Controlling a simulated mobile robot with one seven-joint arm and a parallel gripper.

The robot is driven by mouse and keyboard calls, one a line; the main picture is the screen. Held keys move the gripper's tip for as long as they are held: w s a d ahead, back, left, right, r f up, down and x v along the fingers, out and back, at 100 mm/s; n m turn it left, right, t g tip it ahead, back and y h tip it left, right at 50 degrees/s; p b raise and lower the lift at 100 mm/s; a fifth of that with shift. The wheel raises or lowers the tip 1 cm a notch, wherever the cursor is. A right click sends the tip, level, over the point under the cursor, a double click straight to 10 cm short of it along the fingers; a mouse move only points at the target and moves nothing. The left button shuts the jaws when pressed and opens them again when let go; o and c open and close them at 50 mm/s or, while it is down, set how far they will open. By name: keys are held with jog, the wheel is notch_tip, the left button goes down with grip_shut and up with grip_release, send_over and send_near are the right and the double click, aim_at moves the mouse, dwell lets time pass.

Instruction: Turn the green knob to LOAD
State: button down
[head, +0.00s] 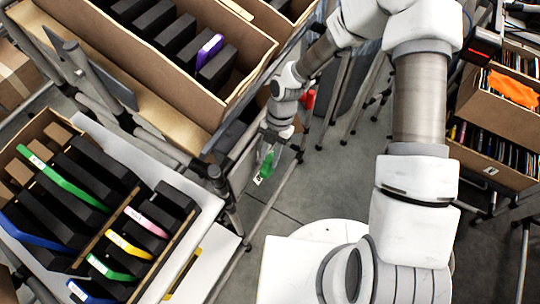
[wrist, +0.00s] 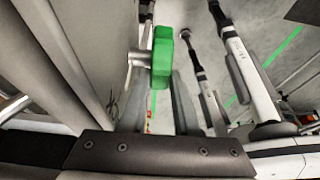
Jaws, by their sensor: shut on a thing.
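The green knob (head: 266,165) is on the side of the metal rack, low in the middle of the head view. It also shows in the wrist view (wrist: 162,57) as a green block beside a grey panel. My gripper (head: 269,155) reaches down to it from above and is shut on it. In the wrist view my gripper's fingers (wrist: 160,80) lie on either side of the knob's near part. The fingers partly hide the knob in the head view. No LOAD mark can be read, so I cannot tell the knob's setting.
A tilted carton (head: 160,72) with black cases stands above left. A lower carton (head: 75,150) holds black and coloured cases. A red part (head: 310,99) is near my arm. Cartons of thin cases (head: 492,160) stand right. Rack posts and legs crowd the knob; grey floor (head: 320,195) is open to its right.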

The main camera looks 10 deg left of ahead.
aim_at(265, 167)
jog(key=shift+s+a+f+t+h+b, duration=0.2)
jog(key=shift+t+b, duration=0.45)
jog(key=shift+b, duration=0.55)
jog(key=shift+s+a+f+t+h+b, duration=0.1)
jog(key=shift+s+t+h+b, duration=0.35)
jog(key=shift+b, duration=0.75)
jog(key=shift+s+a+f+t+h+b, duration=0.15)
jog(key=shift+t+b, duration=0.65)
jog(key=shift+b, duration=0.4)
jog(key=t+b, duration=0.1)
jog(key=b, duration=0.2)
jog(key=t+b, duration=0.1)
jog(key=b, duration=0.2)
jog(key=shift+s+a+f+h, duration=0.1)
jog(key=shift+s+h, duration=0.2)
jog(key=shift+s, duration=0.05)
jog(key=shift+s+t+b, duration=0.1)
jog(key=shift+t+b, duration=0.2)
jog(key=shift+b, duration=0.75)
jog(key=shift+s+t+b, duration=0.1)
jog(key=shift+t+b, duration=0.2)
jog(key=shift+b, duration=0.35)
jog(key=c, duration=0.6)
grip_release()
jog(key=shift+c, duration=0.2)
jog(key=shift+r, duration=0.25)
jog(key=p+v, duration=0.7)
jog(key=v, duration=1)
jog(key=shift+a, duration=0.4)
